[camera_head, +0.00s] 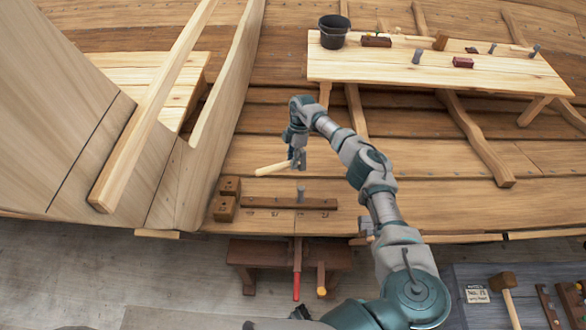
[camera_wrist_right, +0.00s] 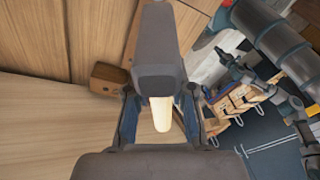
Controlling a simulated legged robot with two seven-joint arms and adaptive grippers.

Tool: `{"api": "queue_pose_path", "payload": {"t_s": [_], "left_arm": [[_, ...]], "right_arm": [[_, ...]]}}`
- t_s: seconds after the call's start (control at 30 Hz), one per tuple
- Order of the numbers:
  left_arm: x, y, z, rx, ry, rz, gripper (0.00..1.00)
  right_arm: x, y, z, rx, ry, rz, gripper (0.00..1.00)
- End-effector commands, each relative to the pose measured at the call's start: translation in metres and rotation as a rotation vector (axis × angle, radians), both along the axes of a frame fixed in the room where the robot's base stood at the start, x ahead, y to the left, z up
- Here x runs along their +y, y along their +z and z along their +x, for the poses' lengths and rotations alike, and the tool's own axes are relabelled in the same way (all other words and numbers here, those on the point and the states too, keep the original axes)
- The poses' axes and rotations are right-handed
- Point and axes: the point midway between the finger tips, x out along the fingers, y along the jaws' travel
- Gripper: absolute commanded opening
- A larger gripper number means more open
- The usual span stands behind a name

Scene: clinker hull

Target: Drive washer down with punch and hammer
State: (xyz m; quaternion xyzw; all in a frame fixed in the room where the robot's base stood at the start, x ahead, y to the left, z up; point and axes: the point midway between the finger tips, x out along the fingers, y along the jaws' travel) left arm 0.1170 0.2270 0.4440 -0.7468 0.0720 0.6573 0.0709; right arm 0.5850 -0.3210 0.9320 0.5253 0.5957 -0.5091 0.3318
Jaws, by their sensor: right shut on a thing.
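My right gripper (camera_head: 297,160) is above the hull planks, shut on a hammer. The hammer's pale wooden handle (camera_head: 273,168) points left; its head is hard to tell from the gripper. In the right wrist view the pale handle (camera_wrist_right: 162,114) shows between the fingers, below a large grey-brown block. A short grey punch (camera_head: 301,194) stands upright at the dark wooden strip (camera_head: 270,202), below and apart from the gripper. I cannot make out a washer; it is too small or hidden.
A red-handled tool (camera_head: 296,285) and a yellow-handled tool (camera_head: 321,285) hang at the front bench. A pale bench (camera_head: 440,75) with a black bucket (camera_head: 333,30) stands behind. A mallet (camera_head: 503,280) lies at right.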

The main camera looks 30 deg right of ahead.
Motion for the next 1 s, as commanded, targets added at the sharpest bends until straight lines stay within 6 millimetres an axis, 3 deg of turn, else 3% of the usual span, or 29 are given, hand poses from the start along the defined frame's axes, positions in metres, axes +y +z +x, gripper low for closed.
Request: {"api": "queue_pose_path", "payload": {"t_s": [1.0], "left_arm": [[-0.001, 0.009, 0.001, -0.003, 0.001, -0.001, 0.00]], "right_arm": [[0.007, 0.002, 0.001, -0.002, -0.002, 0.000, 0.00]]}}
